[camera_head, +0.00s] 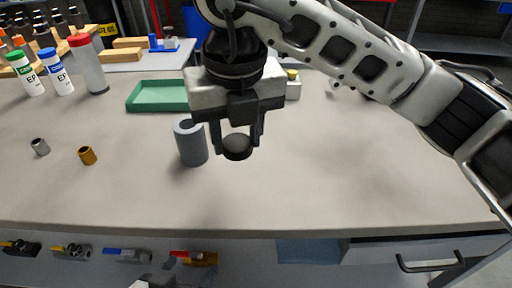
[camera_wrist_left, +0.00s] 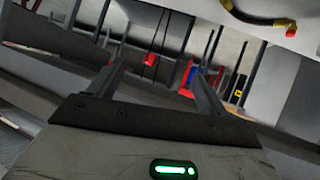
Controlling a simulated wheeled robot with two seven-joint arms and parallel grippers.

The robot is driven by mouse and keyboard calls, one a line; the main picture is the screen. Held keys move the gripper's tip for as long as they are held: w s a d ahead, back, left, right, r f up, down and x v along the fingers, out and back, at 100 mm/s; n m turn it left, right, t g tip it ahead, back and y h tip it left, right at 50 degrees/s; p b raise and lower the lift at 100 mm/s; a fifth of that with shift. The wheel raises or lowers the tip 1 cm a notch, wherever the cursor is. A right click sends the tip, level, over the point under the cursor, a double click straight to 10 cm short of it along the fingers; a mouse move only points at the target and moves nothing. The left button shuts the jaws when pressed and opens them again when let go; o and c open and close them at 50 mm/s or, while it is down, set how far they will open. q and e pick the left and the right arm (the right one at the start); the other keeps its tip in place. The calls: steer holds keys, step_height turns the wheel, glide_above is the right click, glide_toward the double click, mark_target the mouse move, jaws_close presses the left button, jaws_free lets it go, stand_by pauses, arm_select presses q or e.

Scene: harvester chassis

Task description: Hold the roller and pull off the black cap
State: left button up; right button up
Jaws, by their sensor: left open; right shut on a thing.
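The roller (camera_head: 190,146) is a grey upright cylinder with a dark opening in its top, standing on the bench. The black cap (camera_head: 237,147) is a round dark disc between the fingers of my right gripper (camera_head: 236,145). That gripper points down, shut on the cap, just right of the roller. The cap is apart from the roller's top. My left gripper (camera_wrist_left: 157,70) shows in the left wrist view with its fingers apart and nothing between them. It is not clearly visible in the head view.
A green tray (camera_head: 162,96) lies behind the roller. A silver ring (camera_head: 40,147) and a brass ring (camera_head: 87,155) stand at the left. White bottles (camera_head: 57,75) and a red-capped grey bottle (camera_head: 90,68) stand farther back. The bench's right side is mostly clear.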

steer(key=w+d+f, duration=0.1)
steer(key=w+f, duration=0.1)
steer(key=w, duration=0.2)
glide_above(256, 157)
steer(key=s, duration=0.1)
step_height(256, 157, down, 6)
steer(key=shift+r+p, duration=0.1)
steer(key=shift+p, duration=0.35)
steer(key=f, duration=0.3)
steer(key=shift+w+f+p, duration=0.1)
steer(key=shift+w+p, duration=0.1)
steer(key=shift+p, duration=0.1)
steer(key=shift+f, duration=0.25)
steer(key=shift+f, duration=0.1)
steer(key=shift+f, duration=0.15)
steer(key=o, duration=1.1)
